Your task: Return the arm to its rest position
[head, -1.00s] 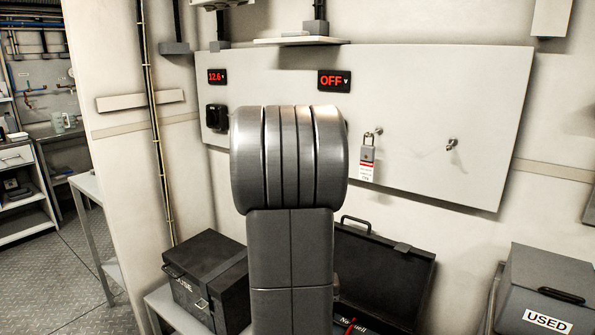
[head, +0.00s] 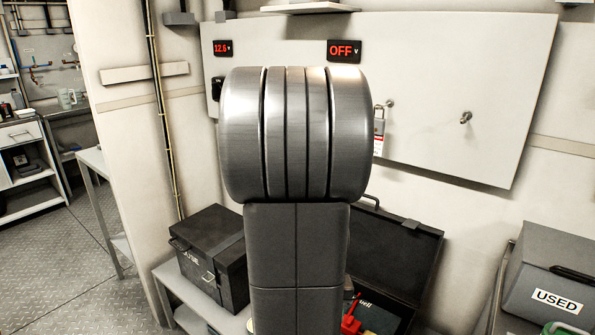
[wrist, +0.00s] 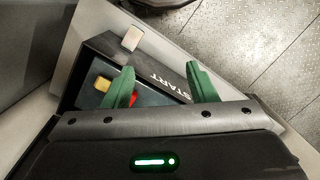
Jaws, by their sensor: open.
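My gripper (wrist: 161,88) shows in the wrist view with its two green fingers spread apart and nothing between them. In the head view my own grey arm fills the middle and hides part of the wall panel and the open case. The gripper itself is not visible there.
A white wall panel (head: 440,110) carries displays reading 12.6 and OFF (head: 345,51) and a hanging padlock (head: 379,125). A black box (head: 212,258) and an open black case (head: 400,255) stand below. A grey USED bin (head: 550,265) is at right. Floor (head: 75,270) at left is clear.

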